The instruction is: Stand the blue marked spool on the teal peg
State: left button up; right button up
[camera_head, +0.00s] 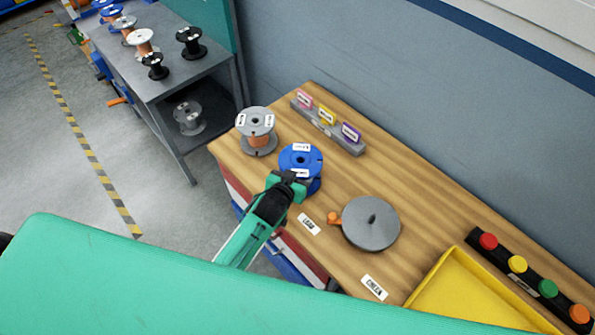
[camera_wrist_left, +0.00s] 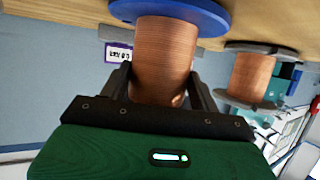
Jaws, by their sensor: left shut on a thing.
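The blue spool (camera_head: 301,158) stands upright near the left end of the wooden bench, with white labels on its top flange. In the left wrist view its copper winding (camera_wrist_left: 165,55) fills the space between my fingers. My left gripper (camera_head: 290,178) is shut on this winding from the front, below the top flange. The flange nearest the bench (camera_wrist_left: 185,12) is at or very near the wood; I cannot tell whether it touches. No teal peg can be made out. My right gripper is not in view.
A grey spool (camera_head: 257,132) stands close behind left of the blue one. A grey disc (camera_head: 371,223) with a dark centre post and orange knob lies to the right. Also there are a tag rack (camera_head: 328,128), a yellow tray (camera_head: 445,282) and a button strip (camera_head: 530,280).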

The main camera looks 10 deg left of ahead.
pick_arm(q)
jog(key=shift+f, duration=0.1)
jog(key=o, duration=1.5)
jog(key=shift+f, duration=0.1)
jog(key=shift+s, duration=0.15)
jog(key=b+v, duration=0.2)
jog(key=v, duration=1.1)
jog(key=shift+s+a+r+b, duration=0.1)
jog(key=shift+s+r+b, duration=0.1)
jog(key=shift+r+b, duration=0.1)
